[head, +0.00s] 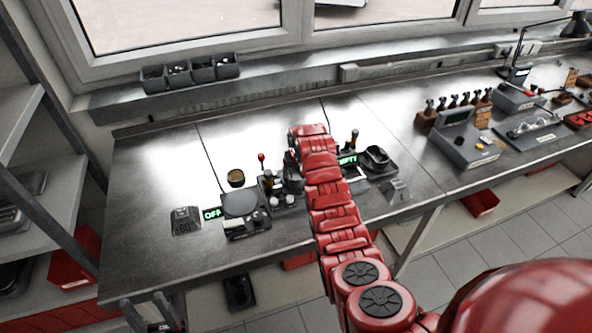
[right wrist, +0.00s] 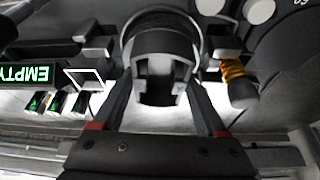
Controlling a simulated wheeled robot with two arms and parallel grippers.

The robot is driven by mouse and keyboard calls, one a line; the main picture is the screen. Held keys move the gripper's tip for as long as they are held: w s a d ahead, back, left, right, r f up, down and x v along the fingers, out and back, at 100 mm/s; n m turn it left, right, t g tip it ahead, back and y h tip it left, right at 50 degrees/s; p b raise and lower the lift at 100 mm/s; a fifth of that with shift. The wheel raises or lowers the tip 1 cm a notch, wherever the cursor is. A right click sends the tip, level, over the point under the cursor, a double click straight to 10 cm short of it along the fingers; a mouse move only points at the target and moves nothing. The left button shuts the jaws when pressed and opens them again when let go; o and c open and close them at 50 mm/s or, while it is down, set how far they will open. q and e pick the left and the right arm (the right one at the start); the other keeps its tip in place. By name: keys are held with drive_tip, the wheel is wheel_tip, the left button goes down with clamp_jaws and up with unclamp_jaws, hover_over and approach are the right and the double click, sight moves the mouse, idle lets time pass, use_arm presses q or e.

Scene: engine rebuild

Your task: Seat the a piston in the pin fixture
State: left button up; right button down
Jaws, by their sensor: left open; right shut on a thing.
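My right gripper (right wrist: 158,92) is shut on the piston (right wrist: 160,48), a dark grey cup-shaped part with an open side, one finger on each side. In the head view my red right arm reaches over the bench and largely hides this grip. A unit with a green "EMPTY" display (right wrist: 36,74) is beside the piston in the right wrist view. It looks like the pin fixture, and its display also shows in the head view (head: 347,160). I cannot tell whether the piston touches it. My left gripper (head: 147,312) is open and empty, low at the left, off the bench.
A dark dish-like part (head: 377,157) lies right of the arm. The bench's left end is mostly clear.

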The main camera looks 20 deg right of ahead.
idle(0.4)
drive_tip(key=shift+w+f+b, duration=0.1)
drive_tip(key=shift+f+b, duration=0.05)
drive_tip(key=shift+b, duration=0.35)
drive_tip(key=shift+b, duration=0.35)
idle(0.3)
drive_tip(key=shift+f+b, duration=0.55)
drive_tip(key=shift+f, duration=0.15)
idle(0.8)
unclamp_jaws()
idle(0.3)
idle(0.5)
